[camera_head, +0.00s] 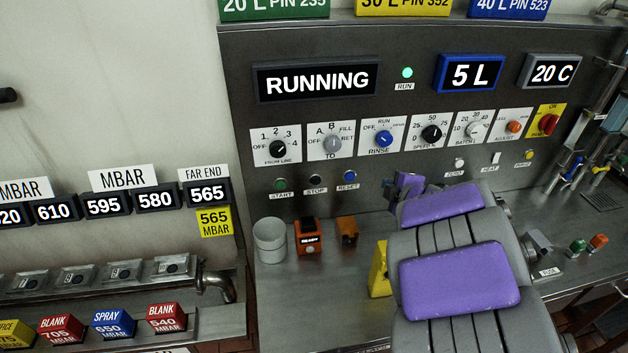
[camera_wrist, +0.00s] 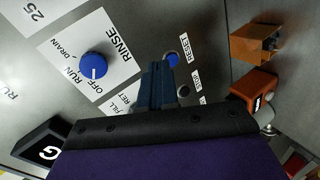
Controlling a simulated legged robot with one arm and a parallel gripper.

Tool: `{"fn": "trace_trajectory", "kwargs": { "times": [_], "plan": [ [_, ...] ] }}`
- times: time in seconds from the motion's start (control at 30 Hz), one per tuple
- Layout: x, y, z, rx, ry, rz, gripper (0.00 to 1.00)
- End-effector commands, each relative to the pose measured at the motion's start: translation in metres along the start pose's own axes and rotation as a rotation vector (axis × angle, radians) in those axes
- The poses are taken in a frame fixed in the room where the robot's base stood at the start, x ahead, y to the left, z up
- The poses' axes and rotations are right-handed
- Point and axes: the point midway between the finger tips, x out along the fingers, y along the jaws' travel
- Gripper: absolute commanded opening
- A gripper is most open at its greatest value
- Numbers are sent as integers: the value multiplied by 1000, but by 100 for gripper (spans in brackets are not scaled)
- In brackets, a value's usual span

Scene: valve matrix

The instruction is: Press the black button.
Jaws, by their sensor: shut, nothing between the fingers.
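The black button (camera_head: 315,181), above the STOP label, sits in the lower row of the control panel, between the green START button (camera_head: 281,184) and the blue RESET button (camera_head: 350,177). In the wrist view the black button (camera_wrist: 183,91) shows just right of my fingers, with the blue RESET button (camera_wrist: 171,59) above it. My gripper (camera_head: 388,184) is right of the RESET button in the head view, close to the panel. Its fingers (camera_wrist: 156,66) are shut and empty in the wrist view. I cannot tell whether the fingertips touch the panel.
A grey cup (camera_head: 269,241), an orange box with a display (camera_head: 307,238) and a smaller orange block (camera_head: 347,231) stand on the bench below the buttons. A row of knobs, including the blue RINSE knob (camera_head: 384,138), lies above. A yellow object (camera_head: 379,270) stands beside my arm.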

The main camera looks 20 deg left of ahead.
Motion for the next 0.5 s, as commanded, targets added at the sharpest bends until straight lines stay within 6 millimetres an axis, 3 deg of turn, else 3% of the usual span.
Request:
{"fn": "trace_trajectory", "kwargs": {
  "times": [0.1, 0.23, 0.33, 0.5],
  "plan": [
    [25, -32, -54, -99, 225, -56, 0],
    [32, -62, -102, -163, 420, -99, 0],
    [34, -80, -125, -186, 518, -124, 0],
    [33, -92, -142, -202, 584, -142, 0]
  ]
}}
